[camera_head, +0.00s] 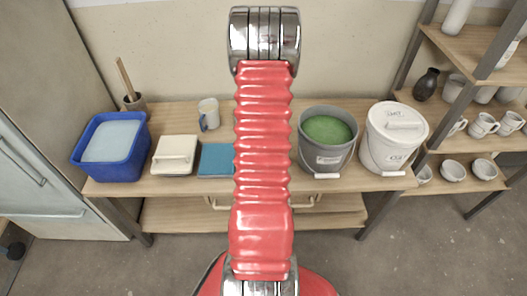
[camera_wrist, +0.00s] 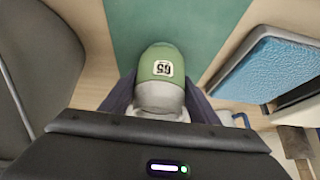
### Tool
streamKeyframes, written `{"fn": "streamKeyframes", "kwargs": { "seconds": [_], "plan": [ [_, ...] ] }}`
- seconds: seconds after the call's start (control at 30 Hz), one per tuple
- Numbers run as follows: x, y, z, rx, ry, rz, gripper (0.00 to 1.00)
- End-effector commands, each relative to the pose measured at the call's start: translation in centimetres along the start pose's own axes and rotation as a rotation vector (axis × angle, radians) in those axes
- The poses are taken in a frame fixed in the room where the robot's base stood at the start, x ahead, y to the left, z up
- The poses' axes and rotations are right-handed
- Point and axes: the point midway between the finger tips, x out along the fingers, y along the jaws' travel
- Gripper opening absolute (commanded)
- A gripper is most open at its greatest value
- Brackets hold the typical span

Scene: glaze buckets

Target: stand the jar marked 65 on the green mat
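The jar marked 65 (camera_wrist: 161,66) shows in the wrist view, with a green body, a white label and a pale grey part nearer the camera. The 65 appears upside down in this picture. My gripper (camera_wrist: 160,88) has its dark fingers close against both sides of the jar and appears shut on it. The green mat (camera_wrist: 190,20) lies beyond the jar at the top of the wrist view. I cannot tell whether the jar touches it. In the head view my red arm hides the jar, the mat and my gripper.
A grey bucket of green glaze (camera_head: 326,130) and a white lidded bucket (camera_head: 392,138) stand right of my arm. Left are a blue pad (camera_head: 216,160), a white lidded box (camera_head: 175,156), a mug (camera_head: 208,113) and a blue tub (camera_head: 109,170).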

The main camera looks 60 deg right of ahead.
Motion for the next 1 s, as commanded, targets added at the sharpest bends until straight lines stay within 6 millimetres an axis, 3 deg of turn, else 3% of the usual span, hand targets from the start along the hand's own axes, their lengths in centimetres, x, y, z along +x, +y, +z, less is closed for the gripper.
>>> {"fn": "streamKeyframes", "kwargs": {
  "seconds": [0.23, 0.63, 1.0],
  "plan": [
    [0.0, 0.0, 0.0, 0.0, 0.0, 0.0, 0.72],
    [-0.5, 0.0, -0.2, 0.0, 0.001, 0.0, 0.72],
    [-3.9, 0.0, -0.2, 0.0, 0.003, 0.0, 0.72]
  ]
}}
